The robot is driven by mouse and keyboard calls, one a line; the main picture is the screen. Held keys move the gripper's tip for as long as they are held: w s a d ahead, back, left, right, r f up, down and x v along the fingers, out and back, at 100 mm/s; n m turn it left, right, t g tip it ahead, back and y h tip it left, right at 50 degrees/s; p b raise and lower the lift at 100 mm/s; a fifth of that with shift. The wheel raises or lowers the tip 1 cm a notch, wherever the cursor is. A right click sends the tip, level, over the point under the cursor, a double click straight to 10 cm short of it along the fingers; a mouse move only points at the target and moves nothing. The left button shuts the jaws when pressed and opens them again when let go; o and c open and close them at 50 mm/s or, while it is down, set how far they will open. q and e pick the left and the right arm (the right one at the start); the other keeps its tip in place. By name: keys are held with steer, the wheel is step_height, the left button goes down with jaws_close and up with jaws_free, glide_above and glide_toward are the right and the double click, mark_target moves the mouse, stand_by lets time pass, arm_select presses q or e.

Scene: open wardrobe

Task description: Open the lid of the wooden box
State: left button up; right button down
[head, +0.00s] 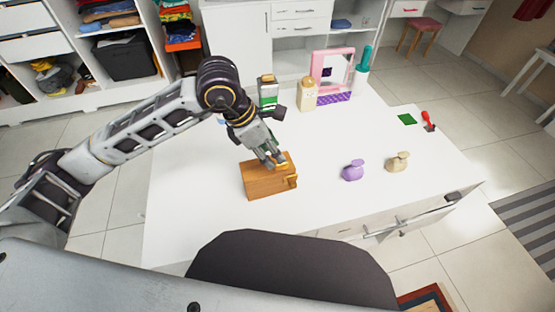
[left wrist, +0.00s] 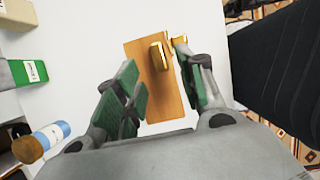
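The wooden box (head: 262,182) stands on the white table, and its lid looks shut. It has a gold-coloured handle (head: 292,181) on its right side, and another gold part shows at its top beside the fingers. My left gripper (head: 271,158) is just above the box top. In the left wrist view, its green-padded fingers (left wrist: 158,88) are apart, with the box (left wrist: 150,110) and a gold knob (left wrist: 156,56) seen between them. I cannot tell whether a finger touches the knob. My right gripper is not in view.
The white table (head: 205,215) is clear left of the box. A green-and-white carton (head: 268,93), a cream dispenser (head: 307,95) and a pink-framed mirror (head: 330,68) stand behind.

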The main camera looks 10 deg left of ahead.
mark_target(277, 163)
arm_select(q)
steer(key=shift+x, duration=2.6)
jaws_close()
